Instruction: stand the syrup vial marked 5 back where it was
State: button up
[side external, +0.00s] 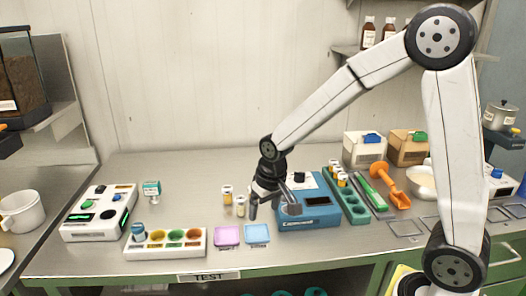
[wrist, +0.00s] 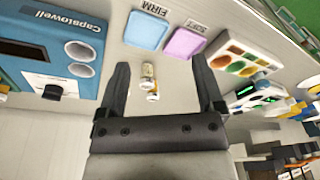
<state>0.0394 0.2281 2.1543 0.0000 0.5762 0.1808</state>
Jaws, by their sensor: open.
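Two small vials with yellowish contents and pale labels stand on the steel bench left of my gripper in the side view, one behind (side external: 227,194) and one nearer (side external: 240,207). No number on them can be read. My gripper (side external: 271,206) is open, low beside the blue Capstowell machine (side external: 310,222). In the wrist view two vials, one labelled (wrist: 149,71) and one partly behind it (wrist: 153,90), show between the spread fingers (wrist: 161,65), apart from both. More vials (side external: 338,177) stand in the teal rack (side external: 354,208); their marks are too small to read.
A pink pad (side external: 227,235) and a blue pad (side external: 257,234), marked SOFT and FIRM in the wrist view, lie in front. A white tray with coloured wells (side external: 165,243) and a button box (side external: 98,214) are at left. An orange scoop (side external: 389,183) lies right of the rack.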

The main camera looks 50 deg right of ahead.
jog(key=s+a+f+n, duration=0.1)
jog(key=s+f+n, duration=0.1)
jog(key=s, duration=0.8)
jog(key=shift+s+a+f+n+t, duration=0.25)
jog(key=shift+s+f+n+t, duration=0.05)
jog(key=shift+s, duration=0.05)
dwell(0.5)
